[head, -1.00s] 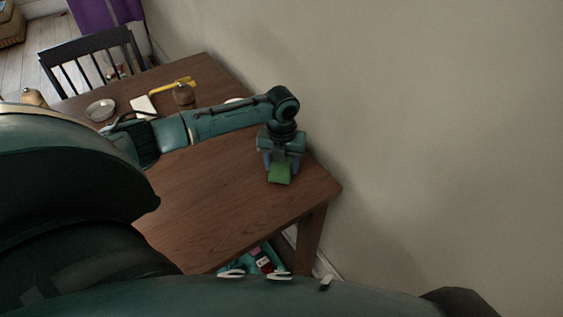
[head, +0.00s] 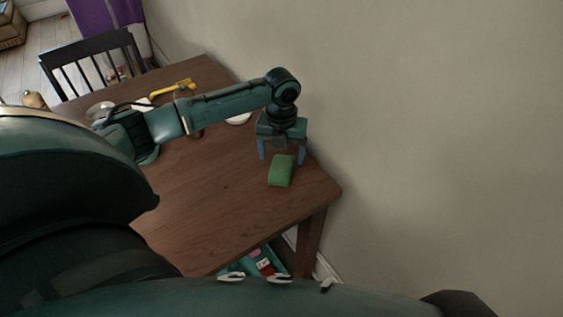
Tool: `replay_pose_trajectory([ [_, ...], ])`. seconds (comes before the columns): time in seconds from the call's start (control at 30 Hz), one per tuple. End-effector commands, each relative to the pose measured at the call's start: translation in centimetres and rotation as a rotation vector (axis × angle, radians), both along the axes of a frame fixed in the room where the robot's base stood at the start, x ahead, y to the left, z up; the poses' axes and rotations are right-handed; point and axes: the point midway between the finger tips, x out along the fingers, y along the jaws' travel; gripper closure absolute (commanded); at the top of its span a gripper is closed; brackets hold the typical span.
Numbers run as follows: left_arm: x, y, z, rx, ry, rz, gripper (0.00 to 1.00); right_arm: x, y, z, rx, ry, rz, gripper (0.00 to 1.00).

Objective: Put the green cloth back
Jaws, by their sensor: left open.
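The green cloth (head: 281,171) is a small folded block lying on the wooden table (head: 215,185), near its right end. My left gripper (head: 281,156) is open just above and behind the cloth, its two blue fingers spread apart. The fingers look clear of the cloth, with nothing between them. My right gripper is not in view.
A yellow object (head: 172,89), a white dish (head: 238,118) and a few other items stand at the table's far end, partly behind my arm. A dark chair (head: 92,62) is at the far left. A teal box (head: 262,262) shows below the table's front edge. The wall runs along the right side.

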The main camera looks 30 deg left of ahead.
Motion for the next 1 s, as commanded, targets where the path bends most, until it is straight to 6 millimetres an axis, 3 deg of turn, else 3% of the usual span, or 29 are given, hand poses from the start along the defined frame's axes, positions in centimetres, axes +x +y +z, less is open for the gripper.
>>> replay_pose_trajectory([
  [0.2, 0.0, 0.0, 4.7, 0.001, -0.003, 0.000, 0.22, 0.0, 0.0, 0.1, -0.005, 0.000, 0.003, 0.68],
  [0.4, 0.0, 0.0, 6.8, 0.001, -0.001, 0.000, 0.22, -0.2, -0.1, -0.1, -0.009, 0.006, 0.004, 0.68],
  [1.0, 0.0, 0.0, 7.0, 0.000, 0.001, 0.001, 0.22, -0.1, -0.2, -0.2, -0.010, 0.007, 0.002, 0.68],
])
